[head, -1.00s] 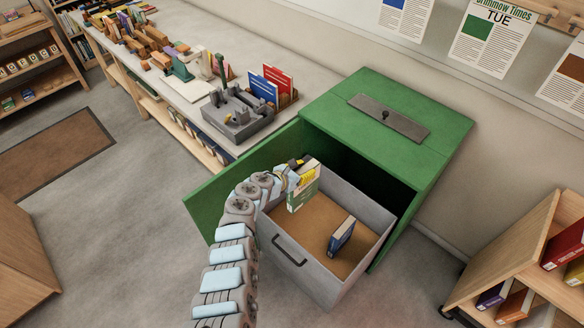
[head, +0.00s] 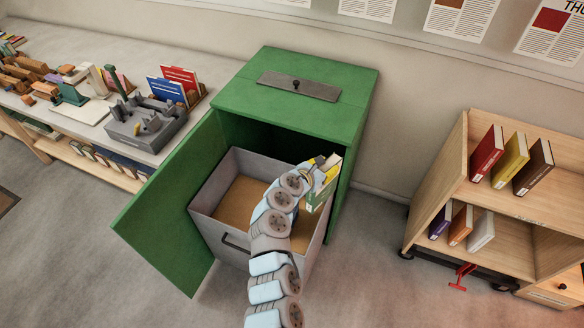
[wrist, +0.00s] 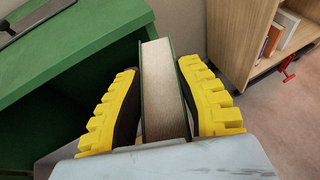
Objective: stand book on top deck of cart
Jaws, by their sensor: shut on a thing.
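My gripper (wrist: 165,105) is shut on a green book (wrist: 163,85), with one yellow-padded finger on each side of it. In the head view the book (head: 318,195) is held up at the right side of the grey bin drawer, by the green cabinet's opening. The wooden cart (head: 452,165) stands to the right, apart from the gripper. Its top deck holds a red book (head: 487,154), a yellow book (head: 511,160) and a brown book (head: 534,166), all upright. The cart also shows at the upper right in the wrist view (wrist: 238,30).
The green cabinet (head: 235,98) has its door (head: 170,215) swung open to the left. The grey drawer (head: 205,207) is pulled out below. A red caster brake (head: 462,276) sticks out low on the cart. Open floor (head: 375,270) lies between drawer and cart.

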